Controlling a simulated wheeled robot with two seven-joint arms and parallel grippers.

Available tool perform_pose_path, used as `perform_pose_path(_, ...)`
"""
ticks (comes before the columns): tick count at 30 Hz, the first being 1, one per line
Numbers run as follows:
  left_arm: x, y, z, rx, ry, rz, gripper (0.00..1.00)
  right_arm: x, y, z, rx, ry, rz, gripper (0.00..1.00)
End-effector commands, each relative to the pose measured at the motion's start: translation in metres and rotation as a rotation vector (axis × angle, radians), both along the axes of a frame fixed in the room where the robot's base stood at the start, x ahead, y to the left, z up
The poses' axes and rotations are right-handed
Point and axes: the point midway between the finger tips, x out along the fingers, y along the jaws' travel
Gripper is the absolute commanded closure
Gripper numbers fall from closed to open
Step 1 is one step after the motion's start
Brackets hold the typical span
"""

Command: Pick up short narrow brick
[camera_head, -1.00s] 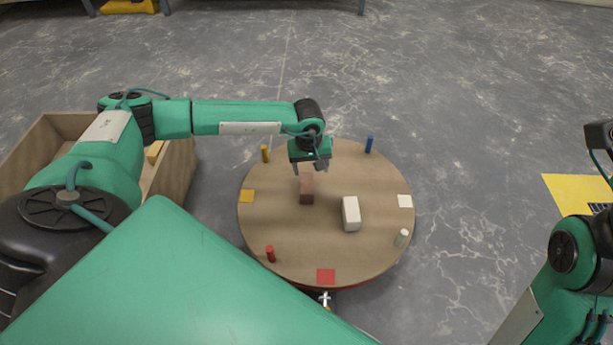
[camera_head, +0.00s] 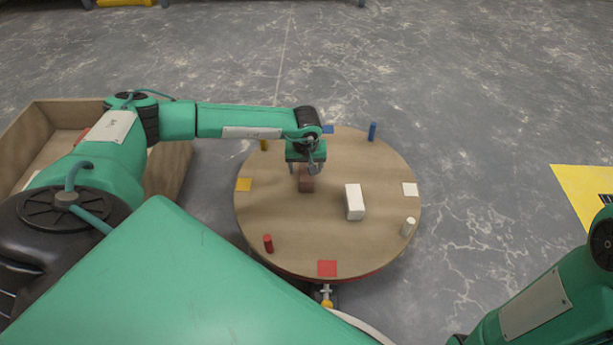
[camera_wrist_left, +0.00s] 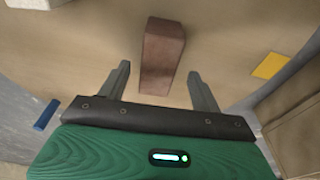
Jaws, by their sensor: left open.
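A reddish-brown brick (camera_head: 306,185) lies on the round wooden table (camera_head: 285,235), left of its middle. A white brick (camera_head: 354,202) lies to its right. My left gripper (camera_head: 305,169) is open over the far end of the brown brick. In the left wrist view, the brown brick (camera_wrist_left: 162,55) extends between the two spread fingers of my left gripper (camera_wrist_left: 159,68), with a gap on each side. How far the fingertips are above the table is hard to tell. My right gripper is out of view; only part of that arm shows at the lower right.
Pegs stand around the table rim: red (camera_head: 268,243), white (camera_head: 408,226), blue (camera_head: 372,131) and yellow (camera_head: 264,145). Coloured squares lie near the edge, including a red one (camera_head: 327,268). A wooden crate (camera_head: 178,180) stands left. Open floor lies beyond.

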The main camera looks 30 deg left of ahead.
Motion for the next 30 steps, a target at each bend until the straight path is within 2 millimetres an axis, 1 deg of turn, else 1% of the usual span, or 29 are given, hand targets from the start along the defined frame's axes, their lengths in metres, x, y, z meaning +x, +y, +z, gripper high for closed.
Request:
perform_pose_path(1,0.001,0.000,-0.009,0.000,0.000,0.000,0.35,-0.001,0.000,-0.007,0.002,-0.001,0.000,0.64)
perform_pose_path(6,0.005,0.000,-0.028,0.000,0.000,0.000,0.35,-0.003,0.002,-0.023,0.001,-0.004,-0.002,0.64)
perform_pose_path(9,0.006,0.002,-0.040,0.001,0.001,0.000,0.35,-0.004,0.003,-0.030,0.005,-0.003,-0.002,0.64)
perform_pose_path(11,0.007,0.002,-0.044,0.000,0.000,0.000,0.35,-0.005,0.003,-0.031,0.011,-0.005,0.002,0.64)
perform_pose_path(18,0.008,0.002,-0.045,0.000,0.000,0.000,0.35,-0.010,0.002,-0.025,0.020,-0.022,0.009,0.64)
perform_pose_path(30,0.007,0.002,-0.047,0.000,0.000,0.000,0.35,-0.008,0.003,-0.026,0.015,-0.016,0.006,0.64)
